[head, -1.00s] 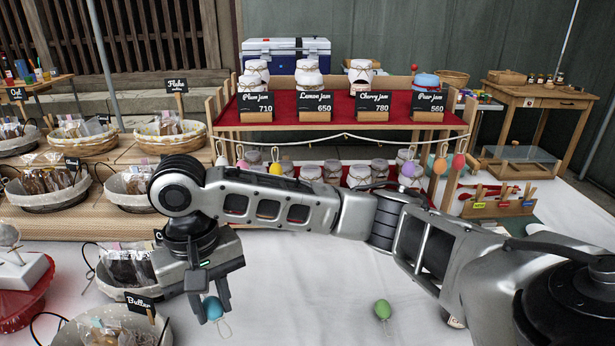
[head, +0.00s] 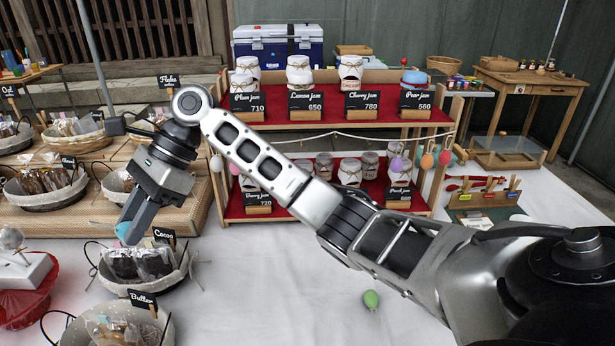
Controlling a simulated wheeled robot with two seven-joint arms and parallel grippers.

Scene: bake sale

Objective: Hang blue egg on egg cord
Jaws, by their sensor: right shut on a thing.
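My right gripper (head: 132,226) is shut on the blue egg (head: 122,232), which shows only in part at its fingertips. It holds the egg above the basket by the Cocoa sign, left of the shelf. The egg cord (head: 350,136) is a thin pale string across the front of the jam shelf. A purple egg (head: 396,163), an orange egg (head: 427,160) and a red egg (head: 445,157) hang near its right end. My arm hides part of the cord. My left gripper is out of view.
A green egg (head: 371,299) lies on the white tablecloth (head: 270,290). The Cocoa basket (head: 146,285) and Butter basket (head: 165,330) stand below the gripper. A red cake stand (head: 30,308) is at far left. Jam jars fill the wooden shelf (head: 310,123). The cloth before the shelf is mostly clear.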

